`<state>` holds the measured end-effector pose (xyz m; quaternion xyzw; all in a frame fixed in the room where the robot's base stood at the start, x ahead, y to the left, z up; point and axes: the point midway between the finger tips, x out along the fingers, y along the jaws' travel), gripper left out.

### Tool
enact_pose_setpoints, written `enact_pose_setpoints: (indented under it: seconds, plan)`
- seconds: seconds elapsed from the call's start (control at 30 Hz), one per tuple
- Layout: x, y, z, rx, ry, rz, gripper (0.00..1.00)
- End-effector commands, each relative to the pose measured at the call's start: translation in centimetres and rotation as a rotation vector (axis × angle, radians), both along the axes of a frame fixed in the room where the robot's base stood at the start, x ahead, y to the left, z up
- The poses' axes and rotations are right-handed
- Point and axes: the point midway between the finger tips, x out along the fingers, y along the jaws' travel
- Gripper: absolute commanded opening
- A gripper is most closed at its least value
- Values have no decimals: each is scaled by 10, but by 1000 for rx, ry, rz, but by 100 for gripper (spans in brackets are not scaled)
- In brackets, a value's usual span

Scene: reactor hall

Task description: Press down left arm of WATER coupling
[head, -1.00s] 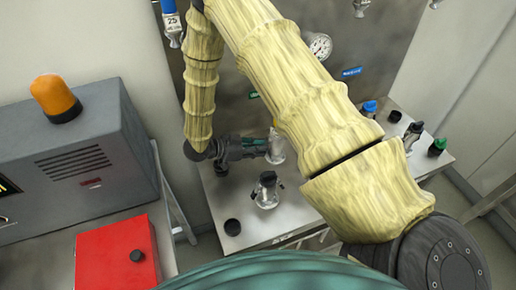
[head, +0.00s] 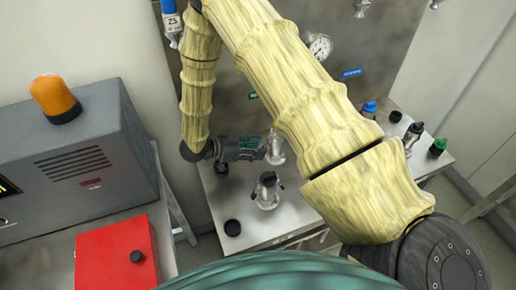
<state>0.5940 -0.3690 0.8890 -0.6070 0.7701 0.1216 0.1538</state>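A silver coupling (head: 275,151) with a dark top stands on the metal bench at the back. My gripper (head: 264,150) is beside its left side, level with its upper part; I cannot tell whether they touch. The fingers are small and dark here, so open or shut is unclear. A second silver coupling (head: 267,191) with black arms stands nearer on the bench, apart from my gripper. No readable WATER label shows, so I cannot tell which coupling is WATER. My arm hides part of the bench and panel.
The metal bench (head: 215,205) also carries a black cap (head: 232,227), a blue-topped fitting (head: 369,109), a black-topped coupling (head: 412,136) and a green-topped piece (head: 438,147). A gauge (head: 320,47) is on the back panel. A red box (head: 115,258) and grey cabinet (head: 75,160) stand left.

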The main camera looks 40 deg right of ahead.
Motion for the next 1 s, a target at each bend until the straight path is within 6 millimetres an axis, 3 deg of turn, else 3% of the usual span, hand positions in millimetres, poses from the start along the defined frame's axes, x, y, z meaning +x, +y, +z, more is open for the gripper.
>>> enact_pose_setpoints:
  seconds: [0.43,0.83,1.0]
  plan:
    - [13,53,22,0,-1,1,39]
    - [14,57,26,0,0,0,39]
    - [14,57,47,0,0,0,39]
